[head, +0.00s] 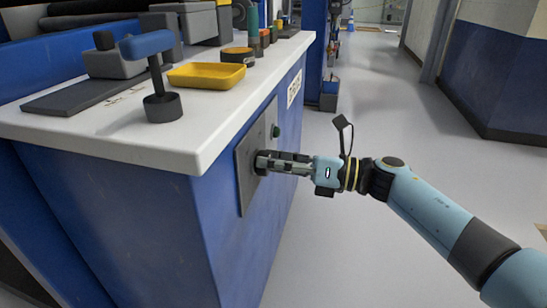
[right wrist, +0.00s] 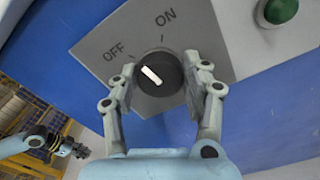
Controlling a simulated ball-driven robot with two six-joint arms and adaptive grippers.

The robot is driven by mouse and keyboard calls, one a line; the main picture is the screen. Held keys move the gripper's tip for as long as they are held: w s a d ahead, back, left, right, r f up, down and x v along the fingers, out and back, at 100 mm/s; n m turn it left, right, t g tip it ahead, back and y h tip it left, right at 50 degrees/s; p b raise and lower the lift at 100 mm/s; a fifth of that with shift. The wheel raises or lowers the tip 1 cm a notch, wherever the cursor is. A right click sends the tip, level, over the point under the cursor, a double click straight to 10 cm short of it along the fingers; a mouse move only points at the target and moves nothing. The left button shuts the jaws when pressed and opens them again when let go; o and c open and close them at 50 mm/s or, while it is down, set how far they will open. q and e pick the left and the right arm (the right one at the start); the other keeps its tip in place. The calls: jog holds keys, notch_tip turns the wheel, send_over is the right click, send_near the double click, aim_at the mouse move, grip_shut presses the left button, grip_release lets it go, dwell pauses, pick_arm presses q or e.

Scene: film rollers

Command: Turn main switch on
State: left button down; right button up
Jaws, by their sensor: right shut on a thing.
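The main switch is a round black knob (right wrist: 158,73) with a white pointer bar on a grey plate (right wrist: 95,48) marked OFF and ON. The bar lies slanted, its upper-left end towards OFF. In the head view the plate (head: 243,182) is on the blue side of the counter. My right gripper (head: 262,163) reaches it from the right, its fingers on either side of the knob. In the right wrist view my right gripper (right wrist: 162,75) is shut on the knob. My left gripper (right wrist: 75,148) seems to show at the left, away from the switch; its fingers are too small to judge.
A green button (right wrist: 281,10) sits beside the plate. The white counter top (head: 105,135) overhangs above the switch. On it stand a blue-handled lever (head: 155,70) and a yellow tray (head: 207,75). The floor (head: 400,140) to the right is clear.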

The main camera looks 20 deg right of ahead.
pick_arm(q)
jog(key=s+a+f+p, duration=0.2)
jog(key=s+f+p, duration=0.1)
jog(key=s+f, duration=0.4)
jog(key=shift+s+a+f, duration=0.15)
jog(key=shift+a+f, duration=0.05)
jog(key=shift+f, duration=0.3)
pick_arm(e)
jog(key=shift+w+d+f+m, duration=0.1)
jog(key=shift+f+m, duration=0.05)
jog(key=shift+m, duration=4.25)
pick_arm(q)
jog(key=shift+s+f, duration=0.1)
pick_arm(e)
jog(key=o, duration=1.2)
jog(key=shift+c, duration=0.2)
jog(key=v, duration=1.2)
